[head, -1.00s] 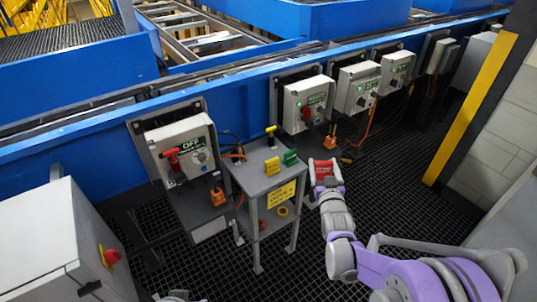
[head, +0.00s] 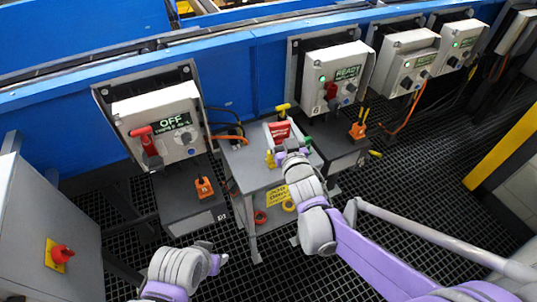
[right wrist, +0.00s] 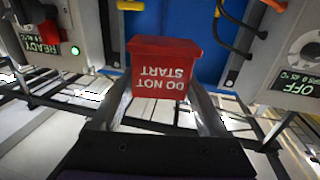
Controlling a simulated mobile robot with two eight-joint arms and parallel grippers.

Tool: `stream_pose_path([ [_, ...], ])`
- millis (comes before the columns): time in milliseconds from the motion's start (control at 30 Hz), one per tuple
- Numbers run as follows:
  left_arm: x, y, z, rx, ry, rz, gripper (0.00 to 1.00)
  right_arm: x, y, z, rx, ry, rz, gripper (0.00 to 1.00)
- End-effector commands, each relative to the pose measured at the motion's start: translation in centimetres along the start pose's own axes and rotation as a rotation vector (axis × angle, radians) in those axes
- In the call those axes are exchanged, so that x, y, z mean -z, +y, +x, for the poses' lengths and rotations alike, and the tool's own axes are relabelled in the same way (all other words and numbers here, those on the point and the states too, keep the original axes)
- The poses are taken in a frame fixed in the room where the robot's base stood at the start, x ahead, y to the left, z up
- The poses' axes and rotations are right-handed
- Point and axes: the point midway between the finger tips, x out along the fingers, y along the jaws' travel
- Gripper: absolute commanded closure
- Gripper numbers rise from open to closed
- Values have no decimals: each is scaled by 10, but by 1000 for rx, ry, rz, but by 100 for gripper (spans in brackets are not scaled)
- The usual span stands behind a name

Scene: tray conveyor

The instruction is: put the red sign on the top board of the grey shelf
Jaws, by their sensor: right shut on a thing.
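The red sign (head: 279,130), lettered DO NOT START, is held in my right gripper (head: 285,150). In the right wrist view, the sign (right wrist: 163,62) sits between the two fingers of the right gripper (right wrist: 163,98), its lettering upside down. In the head view, the sign and gripper appear over the back right part of the top board of the grey shelf (head: 244,168); I cannot tell whether the sign touches the board. My left gripper (head: 210,255) shows partly at the bottom, in front of the shelf; its jaws are not clear.
A yellow item (head: 269,160), a green item (head: 308,141) and a yellow-topped item (head: 283,108) are around the sign. The top board's left part is bare. Control boxes marked OFF (head: 160,120) and READY (head: 335,80) flank the shelf.

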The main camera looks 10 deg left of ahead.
Motion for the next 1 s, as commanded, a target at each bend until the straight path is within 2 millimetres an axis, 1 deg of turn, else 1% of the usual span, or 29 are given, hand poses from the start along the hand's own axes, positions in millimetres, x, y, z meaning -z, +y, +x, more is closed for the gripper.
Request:
stream_pose_path([
  [33, -7, 0, 18, 0, -7, 0, 50, -12, -27, 0, 48, -2, 2, 86],
  [100, -11, 0, 29, 0, -11, 0, 50, -15, -54, -1, 98, -1, 4, 86],
  [200, -14, 0, 38, 0, -14, 0, 50, -17, -80, -3, 146, 0, 3, 86],
  [300, -16, 0, 44, 0, -16, 0, 50, -20, -94, -5, 171, 1, 4, 86],
  [367, -17, 0, 47, 0, -17, 0, 50, -28, -96, -5, 176, 1, 4, 86],
  [500, -20, 0, 56, 0, -21, 0, 50, -55, -97, -5, 177, 1, 4, 86],
  [600, -22, 0, 60, 0, -22, 0, 50, -70, -97, -5, 177, 2, 4, 86],
  [833, -23, 0, 66, 0, -24, 0, 50, -88, -96, -5, 176, 2, 4, 86],
  [1000, -26, 0, 74, 0, -27, 0, 50, -112, -96, -5, 176, 1, 4, 86],
])
